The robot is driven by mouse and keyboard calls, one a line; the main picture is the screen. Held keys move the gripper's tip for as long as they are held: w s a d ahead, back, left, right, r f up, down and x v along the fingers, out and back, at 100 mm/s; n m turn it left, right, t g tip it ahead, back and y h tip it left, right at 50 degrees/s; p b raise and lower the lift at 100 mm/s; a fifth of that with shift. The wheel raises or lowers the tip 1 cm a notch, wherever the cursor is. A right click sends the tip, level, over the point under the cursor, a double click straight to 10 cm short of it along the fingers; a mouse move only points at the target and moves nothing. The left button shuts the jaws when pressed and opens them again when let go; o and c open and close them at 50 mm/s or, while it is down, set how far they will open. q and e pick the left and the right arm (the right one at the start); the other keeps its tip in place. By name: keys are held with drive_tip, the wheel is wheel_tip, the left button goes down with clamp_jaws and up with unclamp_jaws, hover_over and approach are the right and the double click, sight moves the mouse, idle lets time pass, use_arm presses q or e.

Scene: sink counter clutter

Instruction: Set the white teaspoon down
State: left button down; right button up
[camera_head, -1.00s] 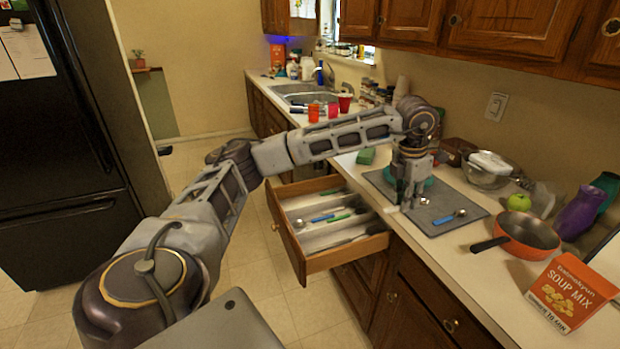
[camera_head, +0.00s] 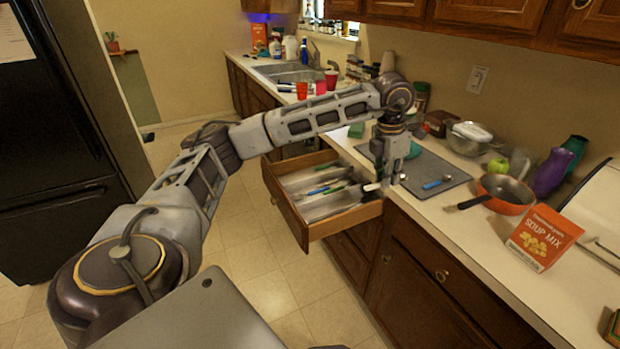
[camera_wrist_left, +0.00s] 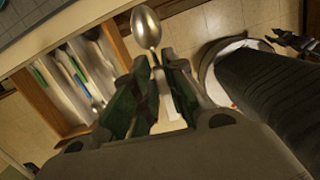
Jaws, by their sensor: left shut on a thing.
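My left gripper (camera_head: 386,182) is shut on the white teaspoon and holds it above the counter edge, by the right end of the open drawer. In the left wrist view the teaspoon (camera_wrist_left: 146,28) shows its shiny metal bowl beyond the fingertips. Its white handle (camera_wrist_left: 169,106) lies between the dark green fingers of the gripper (camera_wrist_left: 155,80). In the head view only a pale bit of the teaspoon (camera_head: 372,187) shows beside the fingers.
The open drawer (camera_head: 290,214) has a light divided tray (camera_head: 318,208) with several utensils. A grey mat (camera_head: 446,169) on the counter bears a blue-handled spoon (camera_head: 436,184). An orange pan (camera_head: 508,194) and a soup mix box (camera_head: 541,237) stand to the right.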

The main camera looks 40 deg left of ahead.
use_arm(q)
drive_tip(key=shift+s, duration=0.3)
drive_tip(key=shift+s+r, duration=0.1)
drive_tip(key=shift+s, duration=0.05)
drive_tip(key=shift+w+m, duration=0.25)
drive_tip(key=shift+m, duration=0.15)
use_arm(e)
drive_tip(key=shift+s, duration=0.25)
use_arm(q)
drive_tip(key=shift+s+m, duration=0.1)
drive_tip(key=shift+m, duration=0.2)
